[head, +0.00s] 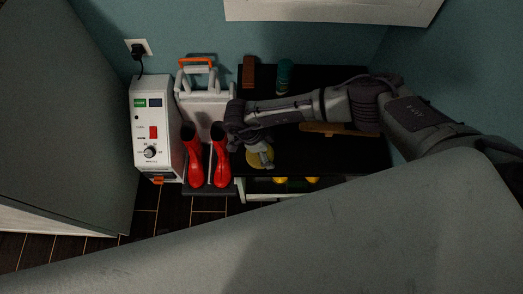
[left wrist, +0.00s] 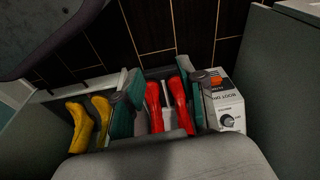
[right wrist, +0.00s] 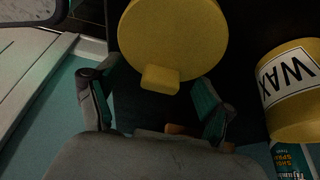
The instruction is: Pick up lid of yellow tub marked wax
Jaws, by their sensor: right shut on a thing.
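The yellow round lid (right wrist: 178,35) with its small block-like knob (right wrist: 160,78) shows in the right wrist view, apart in the picture from the yellow tub (right wrist: 290,105) with the WAX label. The tub is mostly hidden there. My left gripper (left wrist: 160,88) is open and empty, its teal pads wide apart.
On the black tabletop (head: 350,153) are a brown block (head: 249,72), a green can (head: 285,74) and a wooden piece (head: 325,129). Red boots (head: 220,160) and a white machine (head: 150,120) stand left of it. Yellow boots (left wrist: 80,125) show in the left wrist view.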

